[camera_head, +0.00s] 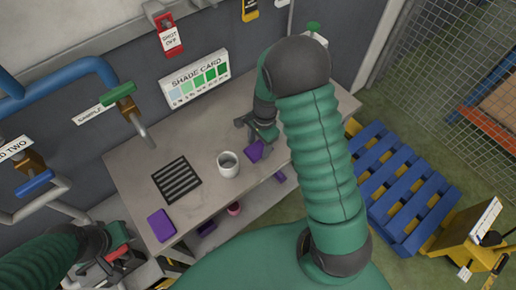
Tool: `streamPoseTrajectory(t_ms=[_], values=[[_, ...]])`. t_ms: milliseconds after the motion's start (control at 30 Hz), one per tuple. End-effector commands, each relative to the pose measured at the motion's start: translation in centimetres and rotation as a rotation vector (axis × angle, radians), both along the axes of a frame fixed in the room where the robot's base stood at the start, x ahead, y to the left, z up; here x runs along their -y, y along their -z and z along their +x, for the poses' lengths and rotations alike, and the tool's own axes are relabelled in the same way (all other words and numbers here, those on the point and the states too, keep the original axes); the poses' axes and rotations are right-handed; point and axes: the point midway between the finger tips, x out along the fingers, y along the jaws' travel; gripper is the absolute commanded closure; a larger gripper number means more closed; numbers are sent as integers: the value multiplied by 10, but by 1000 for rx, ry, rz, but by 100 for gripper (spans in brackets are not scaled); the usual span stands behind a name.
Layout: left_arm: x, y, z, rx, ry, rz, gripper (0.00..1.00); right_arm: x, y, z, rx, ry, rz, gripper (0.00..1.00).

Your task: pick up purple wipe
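A purple wipe (254,151) lies on the grey bench, right of the white cup, with its edge close to my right gripper. My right gripper (257,132) is just behind and above it; its dark fingers look spread, and I see nothing between them. Another flat purple piece (160,225) lies at the bench's front left corner. My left gripper (116,262) is low at the left, in front of the bench; its fingers are not clear.
On the bench (205,140) are a white cup (228,164), a black slotted mat (177,180) and a shade card (195,78). Pipes with a green-handled valve (119,94) jut out at the left. A blue pallet (400,185) stands on the floor at the right.

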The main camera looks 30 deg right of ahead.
Motion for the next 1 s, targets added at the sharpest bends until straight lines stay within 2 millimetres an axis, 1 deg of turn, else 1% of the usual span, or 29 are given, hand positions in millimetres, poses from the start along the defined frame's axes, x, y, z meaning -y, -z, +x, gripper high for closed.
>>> streamPoseTrajectory(t_ms=[33,300,533,667,767,900,933,1000], values=[[0,0,0,0,0,0,64,0,0,0,0,0,0,47],[0,0,0,0,0,0,64,0,0,0,0,0,0,82],[0,0,0,0,0,0,64,0,-1,0,0,0,0,83],[0,1,0,0,0,0,64,0,-6,0,1,0,0,83],[0,1,0,0,0,0,64,0,-15,1,2,-1,-1,83],[0,2,0,0,0,0,64,0,-34,1,3,-2,-1,83],[0,3,0,0,0,0,64,0,-38,0,3,-1,-1,83],[0,6,0,0,0,0,64,-4,-36,-17,-1,1,1,83]])
